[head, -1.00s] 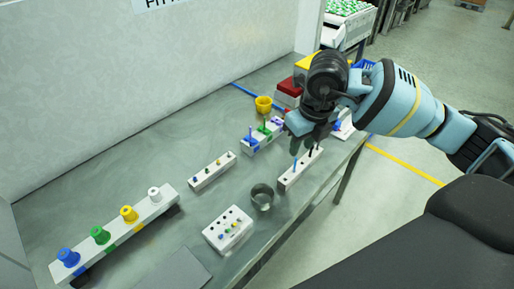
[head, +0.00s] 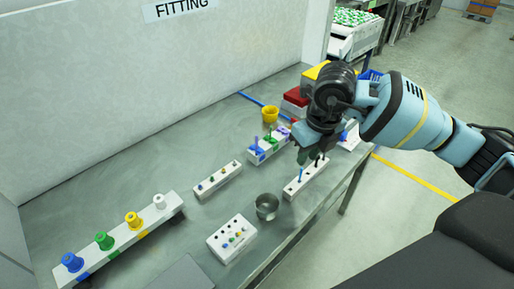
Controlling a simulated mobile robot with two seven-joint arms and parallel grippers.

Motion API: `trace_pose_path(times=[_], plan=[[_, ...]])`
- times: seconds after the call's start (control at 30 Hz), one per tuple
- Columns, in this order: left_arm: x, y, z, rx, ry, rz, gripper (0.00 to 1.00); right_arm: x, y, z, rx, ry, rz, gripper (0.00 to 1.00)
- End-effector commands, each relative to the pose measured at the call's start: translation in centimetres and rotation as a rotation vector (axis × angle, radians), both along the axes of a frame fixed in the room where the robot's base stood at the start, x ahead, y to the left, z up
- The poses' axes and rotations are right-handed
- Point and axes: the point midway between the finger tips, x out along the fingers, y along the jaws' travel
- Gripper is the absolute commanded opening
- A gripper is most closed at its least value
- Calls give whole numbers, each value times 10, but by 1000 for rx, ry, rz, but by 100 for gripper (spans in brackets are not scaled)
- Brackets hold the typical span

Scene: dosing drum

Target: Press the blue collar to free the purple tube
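A white block (head: 283,151) at the back right of the bench carries small coloured fittings in a row. A blue one (head: 257,146) is at its left and a purple one (head: 283,131) at its right end, partly behind my gripper. The blue collar and the tube's seating are too small to make out. My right gripper (head: 309,158) points down just right of this block, above a long white block (head: 305,180) with a blue pin and a black pin. I cannot tell whether its fingers are apart or hold anything. My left gripper is out of view.
A grey metal cup (head: 267,207) and a white block with holes (head: 232,239) stand near the front edge. A rail (head: 125,240) with several coloured knobs is at left. A yellow cup (head: 270,114) and red bin (head: 296,97) are behind.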

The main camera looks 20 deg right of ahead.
Motion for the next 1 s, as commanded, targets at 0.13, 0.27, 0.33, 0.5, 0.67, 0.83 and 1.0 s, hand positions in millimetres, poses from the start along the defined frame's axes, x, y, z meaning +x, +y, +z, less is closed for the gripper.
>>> trace_pose_path(times=[0.13, 0.27, 0.33, 0.5, 0.67, 0.83, 1.0], plan=[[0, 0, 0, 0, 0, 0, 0, 0, 0, 0, 0, 0, 0, 2], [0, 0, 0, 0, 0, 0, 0, 0, 0, 0, 0, 0, 0, 0], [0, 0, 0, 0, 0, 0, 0, 0, 0, 0, 0, 0, 0, 0], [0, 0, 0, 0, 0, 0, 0, 0, 0, 0, 0, 0, 0, 0], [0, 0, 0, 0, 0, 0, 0, 0, 0, 0, 0, 0, 0, 0], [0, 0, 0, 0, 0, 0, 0, 0, 0, 0, 0, 0, 0, 0], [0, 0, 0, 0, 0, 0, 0, 0, 0, 0, 0, 0, 0, 0]])
